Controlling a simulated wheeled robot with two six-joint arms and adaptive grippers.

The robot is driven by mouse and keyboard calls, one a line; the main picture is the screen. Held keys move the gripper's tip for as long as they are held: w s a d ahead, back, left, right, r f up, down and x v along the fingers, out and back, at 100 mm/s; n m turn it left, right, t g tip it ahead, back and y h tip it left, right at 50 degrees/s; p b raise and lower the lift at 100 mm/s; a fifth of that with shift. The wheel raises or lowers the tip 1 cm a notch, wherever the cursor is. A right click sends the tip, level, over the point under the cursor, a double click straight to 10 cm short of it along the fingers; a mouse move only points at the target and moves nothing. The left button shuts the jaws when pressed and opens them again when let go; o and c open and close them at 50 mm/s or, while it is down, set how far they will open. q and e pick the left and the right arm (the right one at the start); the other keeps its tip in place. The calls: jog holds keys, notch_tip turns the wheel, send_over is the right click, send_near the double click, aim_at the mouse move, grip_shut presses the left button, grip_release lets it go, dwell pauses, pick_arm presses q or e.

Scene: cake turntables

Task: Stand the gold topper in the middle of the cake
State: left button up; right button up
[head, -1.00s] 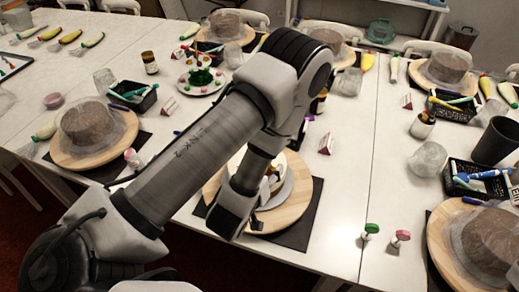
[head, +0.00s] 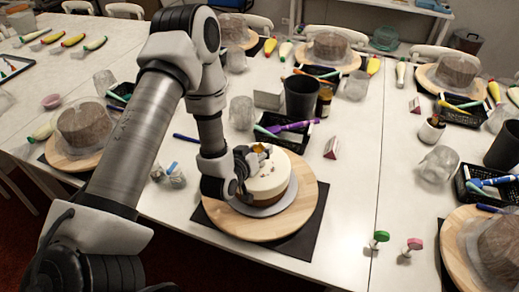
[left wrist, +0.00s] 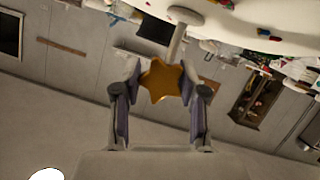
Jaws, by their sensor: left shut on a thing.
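The white-topped cake (head: 268,176) with brown lower sides stands on a grey board on the wooden turntable (head: 303,205) in the head view. My left gripper (head: 254,158) is at the upper left of the cake, close to its top. In the left wrist view, my left gripper (left wrist: 160,88) is shut on the gold star topper (left wrist: 160,80), with one finger on each side. The topper's pale stem points toward the picture's top, near the cake's sprinkled white top (left wrist: 270,22). I cannot tell whether it touches the cake. My right gripper is not in view.
A dark cup (head: 301,98) and a black basket (head: 290,133) with tools stand behind the cake. A small red-and-white card (head: 331,148) stands to its right.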

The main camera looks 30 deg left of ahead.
pick_arm(q)
jog(key=shift+s, duration=0.1)
jog(key=shift+f, duration=0.2)
jog(key=o, duration=0.7)
jog(key=shift+o, duration=0.6)
jog(key=shift+r, duration=0.1)
